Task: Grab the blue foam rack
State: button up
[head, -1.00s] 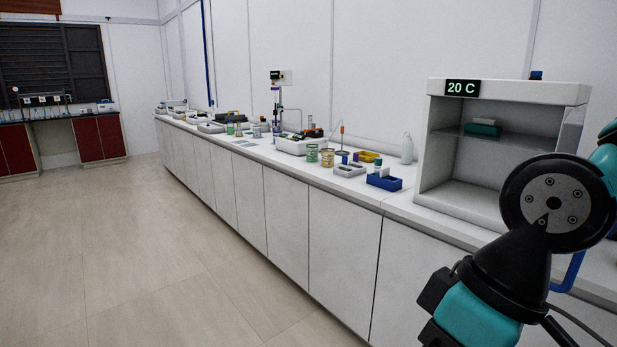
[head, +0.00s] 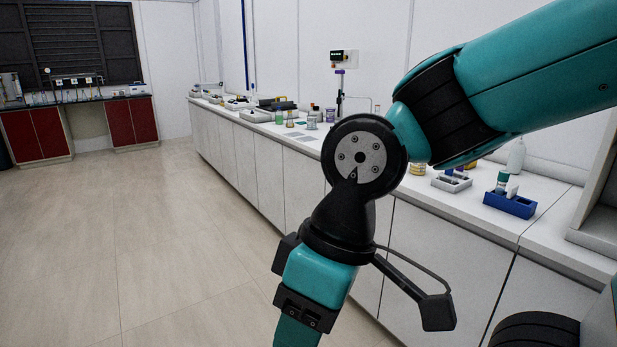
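The blue rack (head: 510,205) stands on the white bench at the right in the head view. It is a small blue block with a teal-capped item and a white item standing in it. My arm reaches in from the upper right, and its wrist hangs in front of the bench, left of the rack. The fingers of my gripper are not in view; the arm runs out of the bottom edge. The arm is well apart from the rack in the picture and does not cover it.
A grey-white rack (head: 452,181) stands left of the blue rack, and a white bottle (head: 516,157) behind it. A white cabinet (head: 600,215) is cut off at the right edge. More lab items line the far bench, partly hidden by my arm. The floor (head: 150,230) at left is clear.

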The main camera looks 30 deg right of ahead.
aim_at(519, 207)
jog(key=z, duration=0.15)
jog(key=i, duration=1.6)
jog(key=z, duration=1.3)
jog(key=i, duration=1.2)
jog(key=z, duration=0.85)
